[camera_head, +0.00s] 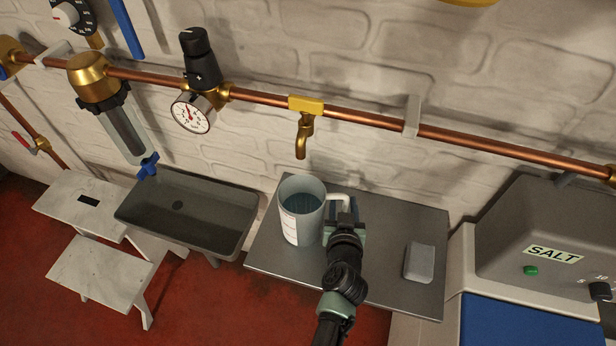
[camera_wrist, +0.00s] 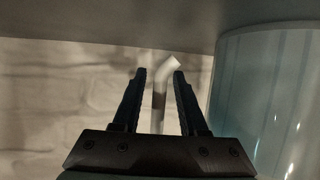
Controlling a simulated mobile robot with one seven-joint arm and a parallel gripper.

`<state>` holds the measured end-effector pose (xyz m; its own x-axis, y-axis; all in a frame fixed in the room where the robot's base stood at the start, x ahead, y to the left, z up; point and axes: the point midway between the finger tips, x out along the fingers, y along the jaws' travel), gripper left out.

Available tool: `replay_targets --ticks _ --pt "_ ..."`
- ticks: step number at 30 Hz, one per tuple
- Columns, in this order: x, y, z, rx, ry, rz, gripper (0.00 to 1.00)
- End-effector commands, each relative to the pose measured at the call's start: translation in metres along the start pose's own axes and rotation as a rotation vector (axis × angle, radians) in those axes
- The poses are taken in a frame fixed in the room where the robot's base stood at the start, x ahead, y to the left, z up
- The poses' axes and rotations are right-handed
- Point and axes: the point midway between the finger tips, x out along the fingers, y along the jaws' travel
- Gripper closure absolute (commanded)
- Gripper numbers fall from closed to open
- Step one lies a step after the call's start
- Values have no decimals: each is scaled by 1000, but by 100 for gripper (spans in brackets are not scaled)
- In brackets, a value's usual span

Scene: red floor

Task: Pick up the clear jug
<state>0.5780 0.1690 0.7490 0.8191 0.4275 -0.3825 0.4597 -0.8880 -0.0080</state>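The clear jug (camera_head: 290,222) stands upright on the grey metal shelf (camera_head: 275,262), with bluish liquid inside and a label on its side. Its white handle (camera_head: 340,198) points right. My gripper (camera_head: 341,222) is at the handle, close to the jug's right side, and partly hides the handle's lower part. In the wrist view, the jug (camera_wrist: 265,95) fills the right side. The handle (camera_wrist: 160,98) shows between the two fingers of my gripper (camera_wrist: 159,74), with a gap visible on both sides. The fingers are open; no firm contact shows.
A brass tap (camera_head: 304,135) on a copper pipe hangs above the jug. A grey block (camera_head: 419,263) lies right of my arm on the shelf. A dark sink (camera_head: 185,217) is to the left, and a salt machine (camera_head: 545,235) stands to the right. The wall is close behind.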

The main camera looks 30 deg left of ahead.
Motion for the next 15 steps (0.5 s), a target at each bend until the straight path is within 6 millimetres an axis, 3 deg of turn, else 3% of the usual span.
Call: replay_targets --ticks 1,6,15 --pt "0 0 0 0 0 0 69" --pt "0 0 0 0 0 0 99" --pt "0 0 0 0 0 0 100"
